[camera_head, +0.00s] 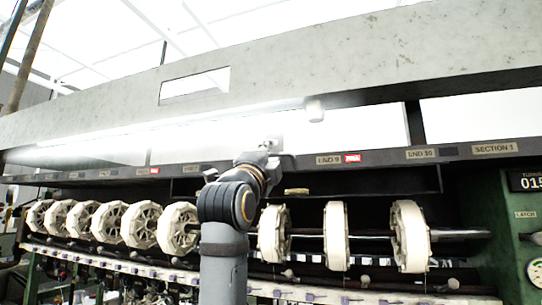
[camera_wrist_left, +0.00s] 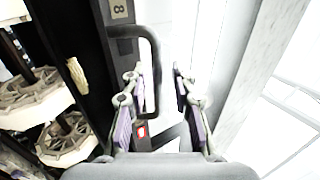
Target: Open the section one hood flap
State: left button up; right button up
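The hood runs across the upper part of the head view, with a bright pale panel (camera_head: 365,128) under its grey beam (camera_head: 390,45). I cannot tell for sure which panel is the section one flap. A dark rail (camera_head: 385,158) below carries labels, including a SECTION 1 label (camera_head: 495,149). My left gripper (camera_head: 268,146) is up at this rail, partly hidden by my arm. In the left wrist view my left gripper (camera_wrist_left: 163,80) is open. A black U-shaped handle (camera_wrist_left: 153,62) stands with its bar between the spread fingers, close to the left finger. My right gripper is out of view.
Several pale reels (camera_head: 337,235) hang on a shaft below the rail, on both sides of my arm. A green cabinet (camera_head: 520,240) with a gauge stands at the right. A small pale cylinder (camera_head: 315,108) hangs under the beam.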

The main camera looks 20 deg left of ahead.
pick_arm(q)
jog(key=shift+f, duration=0.2)
jog(key=b+v, duration=1.2)
jog(key=v, duration=0.1)
jog(key=shift+s, duration=0.4)
jog(key=shift+w+f, duration=0.1)
jog(key=shift+f, duration=0.05)
